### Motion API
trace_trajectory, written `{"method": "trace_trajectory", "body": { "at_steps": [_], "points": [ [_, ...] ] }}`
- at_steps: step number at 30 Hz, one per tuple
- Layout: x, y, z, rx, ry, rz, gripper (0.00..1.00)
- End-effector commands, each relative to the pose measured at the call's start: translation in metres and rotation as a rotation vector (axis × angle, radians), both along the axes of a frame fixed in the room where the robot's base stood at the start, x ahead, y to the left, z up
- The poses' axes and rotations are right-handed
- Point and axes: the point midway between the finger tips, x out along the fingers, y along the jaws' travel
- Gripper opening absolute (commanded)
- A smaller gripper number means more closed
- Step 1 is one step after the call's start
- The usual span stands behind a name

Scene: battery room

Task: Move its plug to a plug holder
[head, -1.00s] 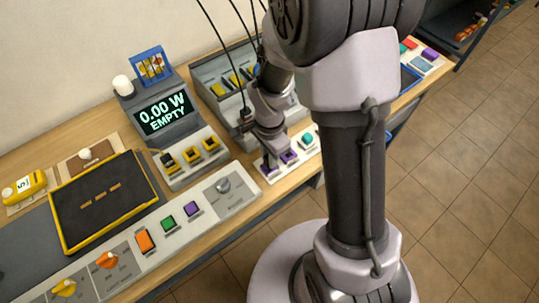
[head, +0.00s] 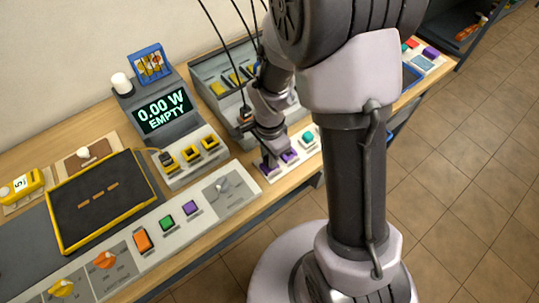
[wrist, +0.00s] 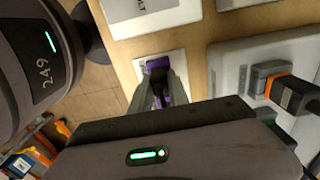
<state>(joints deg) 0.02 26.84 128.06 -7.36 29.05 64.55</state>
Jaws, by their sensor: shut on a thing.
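My gripper (head: 270,160) points down at the left purple fitting on a white panel (head: 272,178) at the bench's front edge. In the wrist view my gripper (wrist: 158,98) is shut on a small dark thing at the purple fitting (wrist: 160,66); the fingers hide most of it, so I cannot tell if it is a plug. A second purple fitting (head: 289,155) is just right. A dark plug with an orange band (wrist: 285,90) stands in a grey block at right in the wrist view.
A grey station with a screen (head: 163,110) reading "0.00 W EMPTY" stands at the left rear. A yellow-edged black tray (head: 100,200) and a control panel (head: 150,240) fill the left bench. Black cables hang near my arm. The floor at right is clear.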

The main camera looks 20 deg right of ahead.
Motion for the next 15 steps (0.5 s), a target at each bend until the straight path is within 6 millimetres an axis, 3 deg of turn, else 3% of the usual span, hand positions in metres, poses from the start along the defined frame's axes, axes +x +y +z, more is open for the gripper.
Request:
{"method": "trace_trajectory", "body": {
  "at_steps": [5, 6, 7, 15],
  "points": [
    [0.0000, 0.0000, -0.0045, 0.000, 0.000, 0.000, 0.00],
    [0.0000, 0.0000, -0.0042, 0.000, 0.000, 0.000, 0.25],
    [0.0000, 0.0000, -0.0038, 0.000, 0.000, 0.000, 0.30],
    [0.0000, 0.0000, -0.0032, 0.000, 0.000, 0.000, 0.30]
  ]
}}
